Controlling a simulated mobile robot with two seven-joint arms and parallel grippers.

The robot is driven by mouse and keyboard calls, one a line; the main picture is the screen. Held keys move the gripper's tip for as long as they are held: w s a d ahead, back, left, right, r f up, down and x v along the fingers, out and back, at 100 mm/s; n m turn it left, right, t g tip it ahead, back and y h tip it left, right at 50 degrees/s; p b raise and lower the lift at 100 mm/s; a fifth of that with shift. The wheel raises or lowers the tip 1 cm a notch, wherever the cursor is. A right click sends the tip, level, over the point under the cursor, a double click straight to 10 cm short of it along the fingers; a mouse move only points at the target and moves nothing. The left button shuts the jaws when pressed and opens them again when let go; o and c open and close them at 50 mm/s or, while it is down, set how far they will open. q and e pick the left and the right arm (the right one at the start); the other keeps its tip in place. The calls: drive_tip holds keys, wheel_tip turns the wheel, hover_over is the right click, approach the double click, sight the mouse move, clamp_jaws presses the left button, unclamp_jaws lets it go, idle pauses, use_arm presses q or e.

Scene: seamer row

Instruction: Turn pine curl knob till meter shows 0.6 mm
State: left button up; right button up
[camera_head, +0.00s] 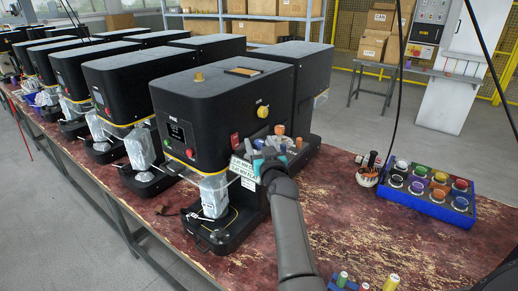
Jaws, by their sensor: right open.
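The nearest black seamer machine (215,105) carries a small dark front panel (176,132) with lettering that seems to read PINE. White plates (243,168) with dark text stand at its near right side; the figures are too small to read surely. Orange-brown knobs (280,130) sit low on that side, just behind my right gripper. My right gripper (268,153) is open beside the plates and knobs, with a teal patch at its fingers. I cannot tell which knob is the curl knob, or whether the gripper touches it. My left gripper is out of view.
A clear-wrapped can station (214,195) stands at the machine's front. A yellow knob (263,112) and a red one (235,141) are on its side. A blue tray (425,203) of coloured pots lies at right. The red-brown bench (345,215) between is mostly clear.

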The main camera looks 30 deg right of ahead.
drive_tip(key=shift+w+d, duration=0.2)
drive_tip(key=shift+w, duration=0.25)
drive_tip(key=shift+c, duration=0.3)
clamp_jaws()
